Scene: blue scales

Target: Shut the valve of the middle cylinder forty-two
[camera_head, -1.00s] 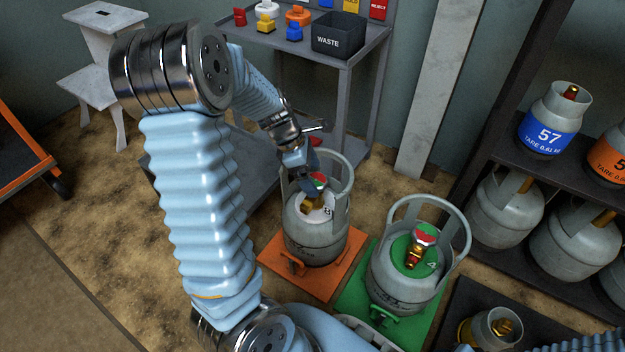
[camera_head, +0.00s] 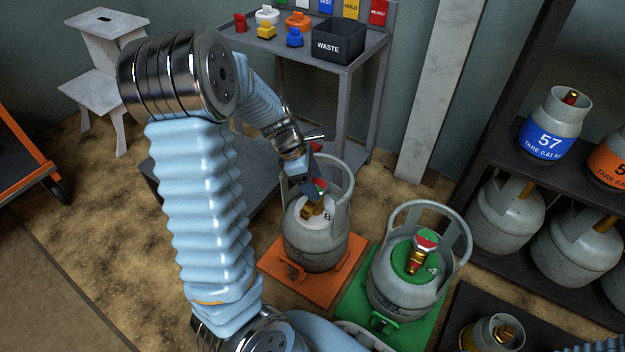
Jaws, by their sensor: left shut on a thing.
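The middle cylinder (camera_head: 400,285) stands upright on a green scale (camera_head: 350,292); its green top shows a 4, the rest of its number unclear. Its valve (camera_head: 424,243) has a red and green knob on a brass stem. No gripper touches it. My left gripper (camera_head: 314,186) is at the left cylinder (camera_head: 312,245), on an orange scale (camera_head: 345,272), inside its open collar. It is shut on that cylinder's red and green valve knob (camera_head: 321,186), partly hidden by the fingers. That cylinder's top is white with a mark like an 8. My right gripper is out of view.
A third cylinder (camera_head: 492,334) with a brass valve stands on a dark scale at the bottom right. A shelf (camera_head: 490,160) with several cylinders is at the right. A grey bench (camera_head: 355,60) with a WASTE bin (camera_head: 339,38) stands behind; a white step stool (camera_head: 100,85) is at the left.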

